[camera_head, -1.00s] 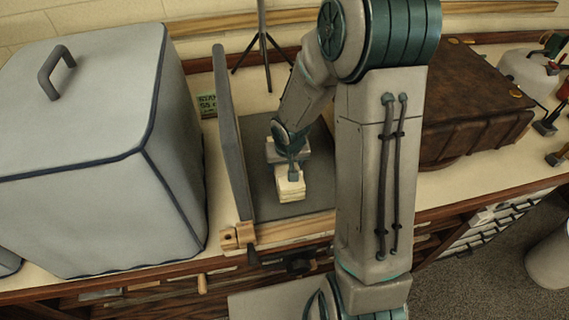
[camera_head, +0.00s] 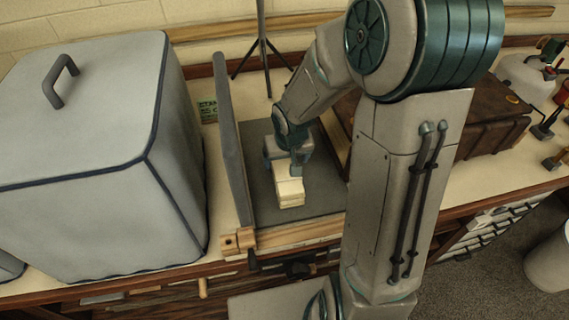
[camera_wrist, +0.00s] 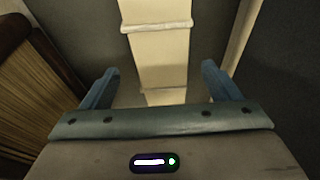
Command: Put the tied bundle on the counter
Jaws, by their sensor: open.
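The tied bundle (camera_head: 290,190) is a cream block with bands around it. It lies on the grey floor of a tray (camera_head: 262,204) with a wooden front edge. In the wrist view the bundle (camera_wrist: 160,60) runs upward between the fingers, with a pale band across it. My gripper (camera_wrist: 160,85) is open, one blue finger on each side of the bundle, with a gap showing at both. In the head view my gripper (camera_head: 287,160) is at the bundle's far end; its fingertips are partly hidden. The counter (camera_head: 228,180) is cream with a brown wooden front.
A large grey covered box (camera_head: 80,150) stands left of the tray. The tray's upright grey panel (camera_head: 230,140) rises close to my gripper. A black tripod stand (camera_head: 263,50) is behind. A brown case (camera_head: 490,110) is at the right, partly behind my arm.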

